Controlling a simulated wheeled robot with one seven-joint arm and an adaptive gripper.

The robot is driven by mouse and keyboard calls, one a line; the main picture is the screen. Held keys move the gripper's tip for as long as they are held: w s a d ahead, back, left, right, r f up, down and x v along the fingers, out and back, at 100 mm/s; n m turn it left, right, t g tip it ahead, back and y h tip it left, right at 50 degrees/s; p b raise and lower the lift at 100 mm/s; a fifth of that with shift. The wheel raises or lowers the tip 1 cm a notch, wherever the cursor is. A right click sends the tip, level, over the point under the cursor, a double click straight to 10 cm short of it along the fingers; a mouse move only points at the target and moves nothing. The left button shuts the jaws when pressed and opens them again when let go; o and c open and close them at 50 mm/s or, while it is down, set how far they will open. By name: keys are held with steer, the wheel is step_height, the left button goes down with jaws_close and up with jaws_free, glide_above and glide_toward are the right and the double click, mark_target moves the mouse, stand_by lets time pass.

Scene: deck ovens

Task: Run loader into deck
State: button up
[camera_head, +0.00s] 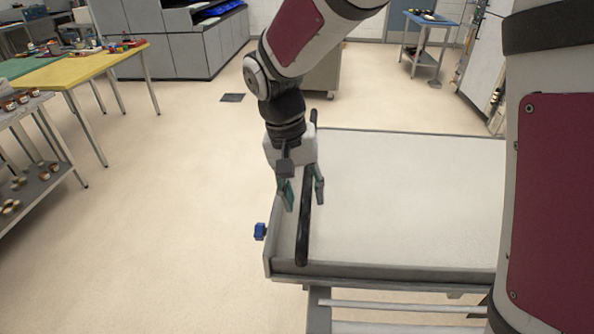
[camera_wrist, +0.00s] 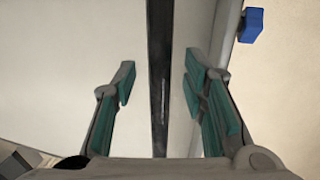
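The loader (camera_head: 410,200) is a wide flat white bed in a grey frame, on the right of the head view. A long black bar (camera_head: 303,240) runs along its left side. My gripper (camera_head: 304,194) points down over this bar with its green-padded fingers apart. In the wrist view the bar (camera_wrist: 160,40) passes between the two fingers, with a visible gap on each side. The fingers do not touch it there. A small blue block-like part (camera_head: 260,231) sticks out at the loader's left edge and shows in the wrist view (camera_wrist: 251,25). I cannot make out a deck opening.
A yellow-topped table (camera_head: 70,72) and a metal rack with jars (camera_head: 40,185) stand at the left. Grey cabinets (camera_head: 190,55) and a blue-topped cart (camera_head: 428,20) stand at the back. A metal unit (camera_head: 485,55) is at upper right. The floor left of the loader is clear.

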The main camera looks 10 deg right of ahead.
steer(key=shift+d+f, duration=0.15)
steer(key=shift+f, duration=0.4)
jaws_close()
